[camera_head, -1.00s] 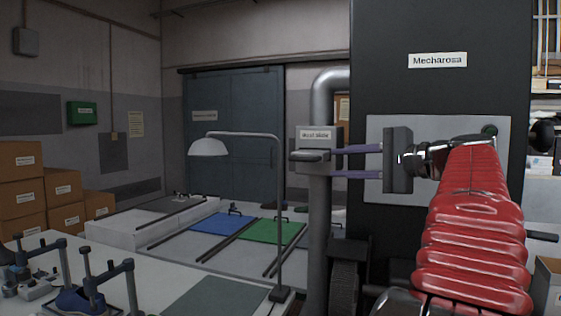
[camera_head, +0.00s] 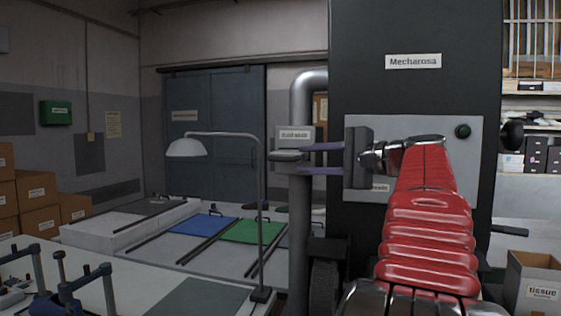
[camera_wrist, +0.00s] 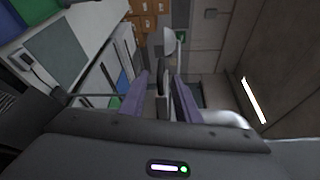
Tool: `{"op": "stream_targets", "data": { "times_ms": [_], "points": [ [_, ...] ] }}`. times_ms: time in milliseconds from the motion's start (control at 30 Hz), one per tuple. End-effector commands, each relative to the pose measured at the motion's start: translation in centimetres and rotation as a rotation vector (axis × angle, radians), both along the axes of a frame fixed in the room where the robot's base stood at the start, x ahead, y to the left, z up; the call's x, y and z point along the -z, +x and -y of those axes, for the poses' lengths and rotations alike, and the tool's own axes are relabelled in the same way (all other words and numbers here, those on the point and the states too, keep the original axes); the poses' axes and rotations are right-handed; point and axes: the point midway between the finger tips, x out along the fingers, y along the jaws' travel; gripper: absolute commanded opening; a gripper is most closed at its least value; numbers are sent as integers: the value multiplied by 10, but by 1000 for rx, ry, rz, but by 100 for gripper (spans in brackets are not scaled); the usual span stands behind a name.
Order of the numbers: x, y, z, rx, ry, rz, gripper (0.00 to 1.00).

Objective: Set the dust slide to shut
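The dust slide (camera_head: 295,134) is a grey box with a small label, too blurred to read fully, on the vertical metal pipe (camera_head: 299,215). Its flat grey handle (camera_head: 286,156) sticks out below the label. My gripper (camera_head: 300,159) points left at it with two purple fingers spread apart. The fingertips are at the handle's right end, one a little above its level and one below. In the wrist view grey parts (camera_wrist: 162,88) show between the fingers, with gaps at the sides. I cannot tell whether a finger touches the handle.
A black cabinet (camera_head: 415,30) labelled Mecharosa stands behind my arm. A lamp (camera_head: 187,147) on a thin post stands left of the pipe. Benches with blue (camera_head: 203,224) and green (camera_head: 250,231) mats lie to the left. A tissue box (camera_head: 538,285) is at lower right.

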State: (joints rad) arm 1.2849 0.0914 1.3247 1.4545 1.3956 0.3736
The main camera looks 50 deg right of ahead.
Motion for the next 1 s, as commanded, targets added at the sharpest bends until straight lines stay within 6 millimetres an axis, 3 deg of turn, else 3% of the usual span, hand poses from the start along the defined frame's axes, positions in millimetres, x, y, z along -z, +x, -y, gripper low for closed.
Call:
{"op": "stream_targets", "data": {
  "times_ms": [500, 700, 1000],
  "points": [
    [6, 75, -8, -2, 0, 1, 29],
    [8, 87, -9, 0, 0, 1, 29],
    [7, 87, -9, 0, -1, 1, 27]
  ]
}}
